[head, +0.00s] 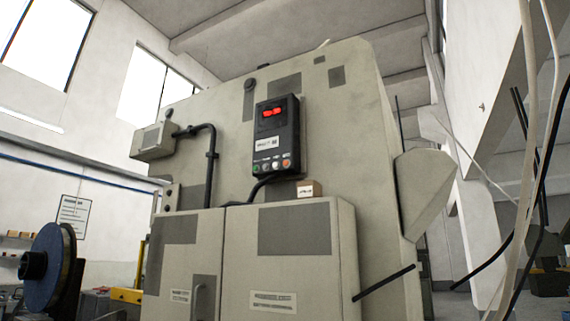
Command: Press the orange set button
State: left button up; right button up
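A black control box (277,135) is fixed to the front of a large grey-beige machine (355,140). It has a red lit display (271,113) near its top and a row of small round buttons along its bottom. The rightmost button (286,163) looks orange-red. A green button (257,169) is at the left end, with pale buttons between them. The labels are too small to read. Nothing covers the row. Neither of my grippers is in the head view.
A small brown box (308,189) sits on the cabinet (290,250) below the control box. A black bar (385,283) sticks out at lower right. Cables (525,160) hang at the right. A blue reel (49,267) stands at lower left. The space before the buttons looks clear.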

jog(key=shift+a, duration=0.1)
grip_shut()
dwell(1.3)
